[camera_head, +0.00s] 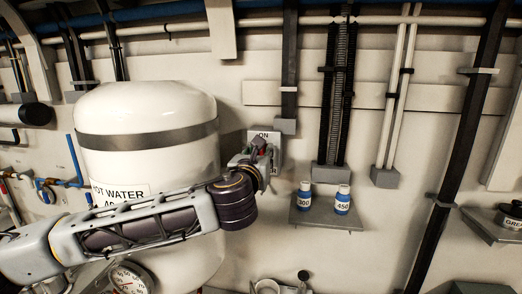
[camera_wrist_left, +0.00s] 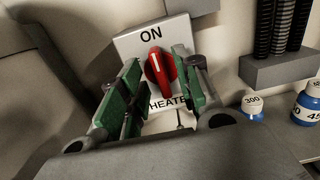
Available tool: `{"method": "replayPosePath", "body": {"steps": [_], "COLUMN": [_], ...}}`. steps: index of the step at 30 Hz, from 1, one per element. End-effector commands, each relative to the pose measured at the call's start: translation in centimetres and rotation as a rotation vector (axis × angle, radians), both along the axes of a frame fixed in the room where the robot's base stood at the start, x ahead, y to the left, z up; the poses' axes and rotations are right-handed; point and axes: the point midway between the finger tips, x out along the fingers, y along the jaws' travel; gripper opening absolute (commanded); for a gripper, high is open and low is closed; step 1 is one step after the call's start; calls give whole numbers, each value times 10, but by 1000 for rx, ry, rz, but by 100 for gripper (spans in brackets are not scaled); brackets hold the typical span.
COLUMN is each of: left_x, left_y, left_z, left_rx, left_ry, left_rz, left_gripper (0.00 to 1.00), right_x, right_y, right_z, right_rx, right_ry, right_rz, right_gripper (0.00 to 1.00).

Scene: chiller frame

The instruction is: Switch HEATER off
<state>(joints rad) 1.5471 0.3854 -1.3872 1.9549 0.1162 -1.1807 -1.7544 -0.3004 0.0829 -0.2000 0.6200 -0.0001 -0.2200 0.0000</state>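The HEATER switch is a pale plate (camera_wrist_left: 128,46) on the wall marked ON at the top and HEATER below. Its red rotary knob (camera_wrist_left: 153,66) has a white line pointing up towards ON, leaning slightly. In the head view the plate (camera_head: 276,142) shows right of the tank, mostly behind my gripper. My left gripper (camera_head: 262,150) is at the switch. In the left wrist view its green-padded fingers (camera_wrist_left: 160,68) stand apart on either side of the knob, with a gap at the left. Contact at the right finger is unclear. My right gripper is not in view.
A white hot water tank (camera_head: 145,110) with a grey band stands left of the switch, behind my left arm. A small shelf (camera_head: 318,217) at lower right holds a bottle marked 300 (camera_head: 304,200) and one marked 450 (camera_head: 342,204). Conduits run down the wall above.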

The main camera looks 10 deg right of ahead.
Motion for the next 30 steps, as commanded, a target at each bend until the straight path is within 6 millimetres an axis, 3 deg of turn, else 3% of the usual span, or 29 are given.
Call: {"method": "replayPosePath", "body": {"steps": [9, 19, 27, 30], "left_x": [16, 17, 17, 17], "left_y": [-7, -7, -7, -7], "left_z": [0, -1, 0, 0], "left_rx": [1, 1, 1, 1], "left_ry": [0, 0, 0, 0], "left_rz": [0, 0, 1, 1], "left_gripper": [33, 33, 0, 0], "right_x": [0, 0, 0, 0], "right_y": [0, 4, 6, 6], "right_z": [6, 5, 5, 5], "right_rx": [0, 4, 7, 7], "right_ry": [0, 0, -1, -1], "right_rz": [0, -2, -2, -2], "right_gripper": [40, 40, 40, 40]}}
